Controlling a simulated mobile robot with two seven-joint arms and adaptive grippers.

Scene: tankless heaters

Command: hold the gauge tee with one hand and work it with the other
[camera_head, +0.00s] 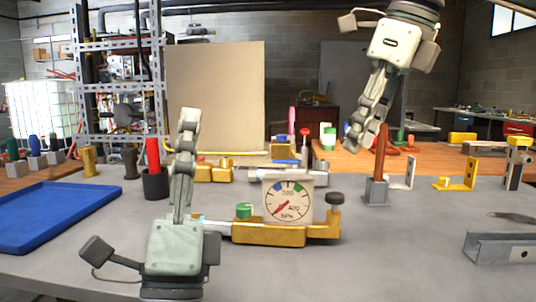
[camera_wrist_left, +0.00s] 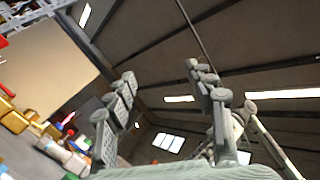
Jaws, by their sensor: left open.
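The gauge tee (camera_head: 270,234) lies on the grey table in the head view, a brass body with a round dial, a green cap on its left and a black knob on its right. The red needle points down and left. My left gripper (camera_head: 188,118) stands fingers-up in front and to the left of the tee, apart from it. In the left wrist view its fingers (camera_wrist_left: 160,75) are spread, with only background between them. My right gripper (camera_head: 360,138) hangs above and behind the tee to the right, fingers seen edge-on, so its opening is unclear.
A blue tray (camera_head: 50,215) lies at left. A black cup (camera_head: 155,184) with a red handle stands behind my left gripper. A rust-coloured post in a grey block (camera_head: 376,192) stands right of the tee. A metal channel (camera_head: 500,248) lies at right. The table front right is mostly clear.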

